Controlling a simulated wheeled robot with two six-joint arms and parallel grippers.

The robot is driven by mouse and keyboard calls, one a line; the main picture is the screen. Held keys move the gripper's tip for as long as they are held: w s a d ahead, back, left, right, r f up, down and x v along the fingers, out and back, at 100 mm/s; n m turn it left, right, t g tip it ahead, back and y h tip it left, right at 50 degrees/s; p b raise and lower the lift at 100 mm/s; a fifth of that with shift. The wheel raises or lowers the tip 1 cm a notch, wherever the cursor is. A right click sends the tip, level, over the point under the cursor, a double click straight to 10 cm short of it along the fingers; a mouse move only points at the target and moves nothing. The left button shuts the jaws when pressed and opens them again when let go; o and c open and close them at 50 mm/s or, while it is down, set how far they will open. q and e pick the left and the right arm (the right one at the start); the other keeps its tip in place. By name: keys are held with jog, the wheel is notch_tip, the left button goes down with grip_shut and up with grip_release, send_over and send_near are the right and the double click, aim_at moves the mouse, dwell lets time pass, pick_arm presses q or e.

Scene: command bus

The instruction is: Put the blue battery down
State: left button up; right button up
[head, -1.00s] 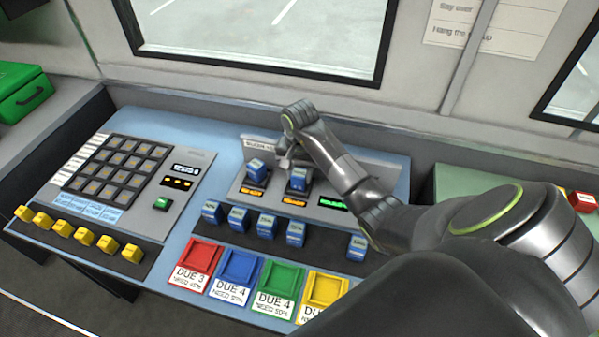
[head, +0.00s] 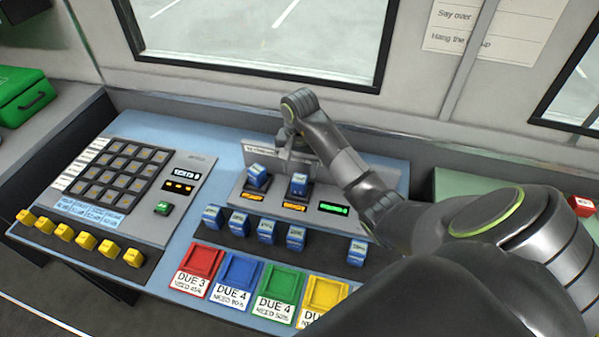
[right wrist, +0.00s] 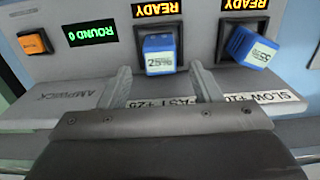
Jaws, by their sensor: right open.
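A blue battery (head: 299,184) sits in the right-hand slot of the charger (head: 340,184). In the right wrist view the same battery (right wrist: 159,55) stands nearly straight in its slot, with an orange READY display beside it. My right gripper (head: 292,158) is behind and above it in the head view, its fingers partly hidden by my arm. In the right wrist view its two fingers (right wrist: 163,84) are spread wide and empty, apart from the battery. A second blue battery (head: 257,176) sits tilted in the left-hand slot. My left gripper is not in view.
Several blue batteries (head: 266,230) stand in a dark rack in front of the charger. Red (head: 200,262), blue, green and yellow trays lie nearer. A keypad panel (head: 122,172) and yellow blocks are at left. A wall with a window rises behind the desk.

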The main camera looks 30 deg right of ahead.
aim_at(300, 178)
notch_tip(300, 178, up, 8)
jog(key=p, duration=0.6)
jog(key=shift+f, duration=0.25)
jog(key=shift+f, duration=0.1)
